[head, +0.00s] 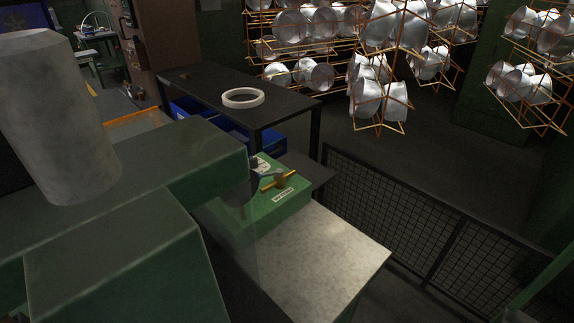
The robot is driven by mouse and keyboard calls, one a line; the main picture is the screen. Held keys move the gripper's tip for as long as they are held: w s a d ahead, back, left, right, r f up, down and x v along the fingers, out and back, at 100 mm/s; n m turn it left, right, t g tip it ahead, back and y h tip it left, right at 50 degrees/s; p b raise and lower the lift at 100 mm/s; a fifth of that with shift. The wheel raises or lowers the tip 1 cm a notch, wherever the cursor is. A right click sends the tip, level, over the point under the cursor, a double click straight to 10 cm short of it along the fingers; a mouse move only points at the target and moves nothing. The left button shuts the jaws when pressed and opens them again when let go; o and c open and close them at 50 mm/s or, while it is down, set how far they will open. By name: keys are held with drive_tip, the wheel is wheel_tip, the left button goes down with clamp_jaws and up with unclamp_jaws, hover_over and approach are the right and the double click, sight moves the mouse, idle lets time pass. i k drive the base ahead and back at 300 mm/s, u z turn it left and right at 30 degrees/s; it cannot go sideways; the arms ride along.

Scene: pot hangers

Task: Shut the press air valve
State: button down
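The press air valve shows as a brass-coloured lever (281,181) on top of a green box (262,212) right of the picture's middle left. The lever lies slanted, its right end farther back. A grey metal fitting sits beside it, and a small white dial (261,164) stands behind it. A white label with dark letters, too small to read, is on the box's front side. A large green machine body (115,260) with a grey cylinder (55,115) fills the left foreground and hides part of the box's left side. I cannot make out my gripper.
A pale speckled tabletop (320,262) is clear in front of the box. A black table (205,88) behind holds a white ring (243,98); blue bins (187,108) are below. A dark mesh fence (420,225) runs along the right. Wire hangers with silver pots (378,95) hang behind.

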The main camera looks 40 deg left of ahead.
sight(279, 172)
drive_tip(key=u, duration=1.25)
drive_tip(key=k, duration=0.9)
drive_tip(key=i, duration=0.95)
drive_tip(key=z, duration=0.05)
